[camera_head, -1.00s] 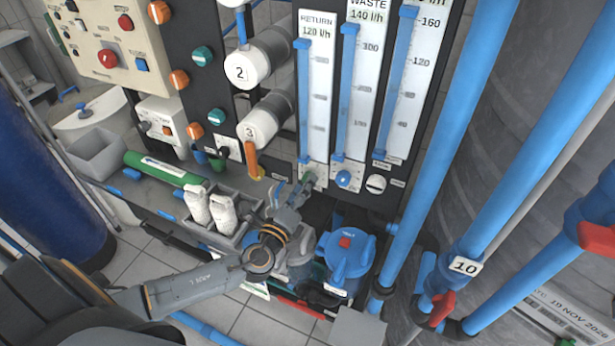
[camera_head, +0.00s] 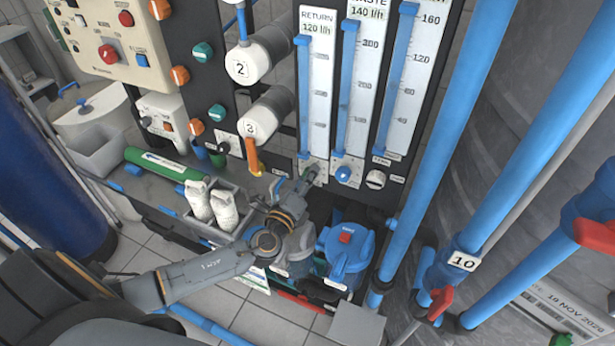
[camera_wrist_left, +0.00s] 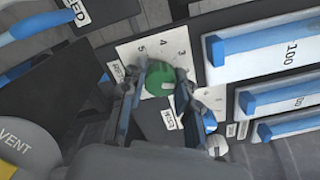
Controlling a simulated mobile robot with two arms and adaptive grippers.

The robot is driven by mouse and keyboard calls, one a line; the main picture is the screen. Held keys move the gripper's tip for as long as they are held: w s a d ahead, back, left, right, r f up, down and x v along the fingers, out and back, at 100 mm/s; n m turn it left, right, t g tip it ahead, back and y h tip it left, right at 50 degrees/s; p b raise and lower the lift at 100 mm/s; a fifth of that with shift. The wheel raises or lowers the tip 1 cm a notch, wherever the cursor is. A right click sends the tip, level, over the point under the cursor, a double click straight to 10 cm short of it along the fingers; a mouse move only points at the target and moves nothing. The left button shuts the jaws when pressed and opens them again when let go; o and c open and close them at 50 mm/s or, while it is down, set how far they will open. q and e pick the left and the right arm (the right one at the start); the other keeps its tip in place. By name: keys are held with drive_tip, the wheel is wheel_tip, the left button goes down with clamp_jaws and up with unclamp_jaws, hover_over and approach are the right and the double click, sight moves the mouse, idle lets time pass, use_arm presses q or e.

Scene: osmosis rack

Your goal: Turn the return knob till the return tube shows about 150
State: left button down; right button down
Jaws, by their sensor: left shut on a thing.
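The return tube (camera_head: 317,90) is the left one of three scaled tubes in the head view, and its label (camera_head: 318,22) reads RETURN 120 l/h. The return knob (camera_wrist_left: 160,77) is green and sits on a white plate with a number scale (camera_wrist_left: 165,48), seen in the wrist view. My left gripper (camera_wrist_left: 161,88) is shut on the knob, with one finger on each side. In the head view my left gripper (camera_head: 307,178) is at the foot of the return tube and hides most of the knob. My right gripper is not in view.
The waste tube (camera_head: 362,90), labelled 140 l/h, stands just right of the return tube, with a blue knob (camera_head: 343,174) below. A white knob (camera_head: 376,179) is further right. An orange lever (camera_head: 252,157) is close on the left. Thick blue pipes (camera_head: 440,140) rise at right.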

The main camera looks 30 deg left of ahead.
use_arm(q)
drive_tip(key=shift+f+n+b, duration=0.2)
drive_tip(key=shift+n+b, duration=0.6)
drive_tip(key=shift+b, duration=0.25)
drive_tip(key=shift+n+b, duration=1.15)
drive_tip(key=shift+n, duration=0.05)
drive_tip(key=shift+n+b, duration=0.65)
drive_tip(key=shift+n, duration=0.55)
drive_tip(key=shift+r+n+b, duration=0.15)
drive_tip(key=shift+n+b, duration=0.25)
drive_tip(key=shift+n, duration=0.7)
drive_tip(key=c, duration=1)
unclamp_jaws()
drive_tip(key=shift+s, duration=0.1)
